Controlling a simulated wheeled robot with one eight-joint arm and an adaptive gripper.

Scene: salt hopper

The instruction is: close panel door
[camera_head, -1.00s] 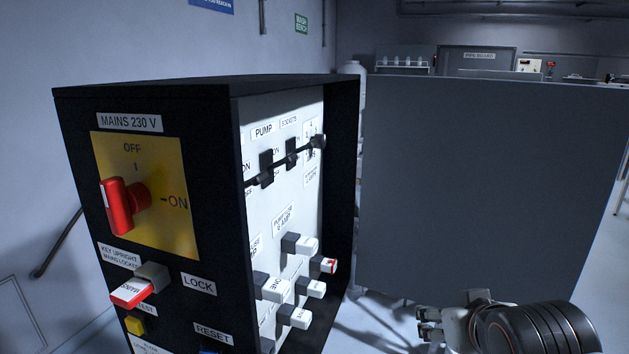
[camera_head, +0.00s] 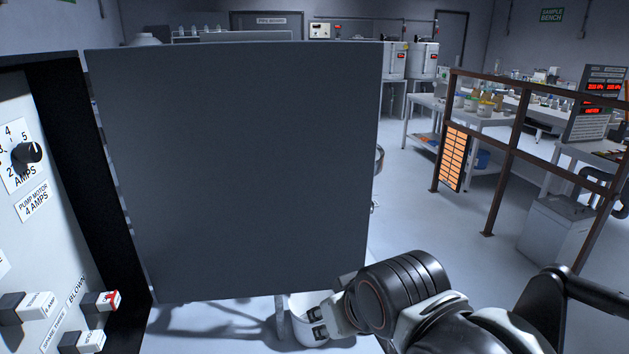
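The panel door (camera_head: 235,170) is a flat dark grey sheet and stands open at the right side of the black cabinet (camera_head: 88,170). Its left edge is beside the cabinet's frame; its right edge stands free. The cabinet's pale inner panel (camera_head: 35,245) is exposed at the left, with a knob (camera_head: 27,153) and several fuse holders. My gripper (camera_head: 317,323) is low in the picture, near the door's lower right corner, pointing left. It overlaps the bottom of the door's outline; I cannot tell whether they touch. Its fingers are small and do not clearly show their opening.
A brown railing (camera_head: 515,120) stands at the right, with a grey box (camera_head: 558,232) behind it. Benches with jars (camera_head: 485,108) are further back. Open floor (camera_head: 430,215) lies between door and railing. A pale curved object (camera_head: 288,318) is beside my gripper.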

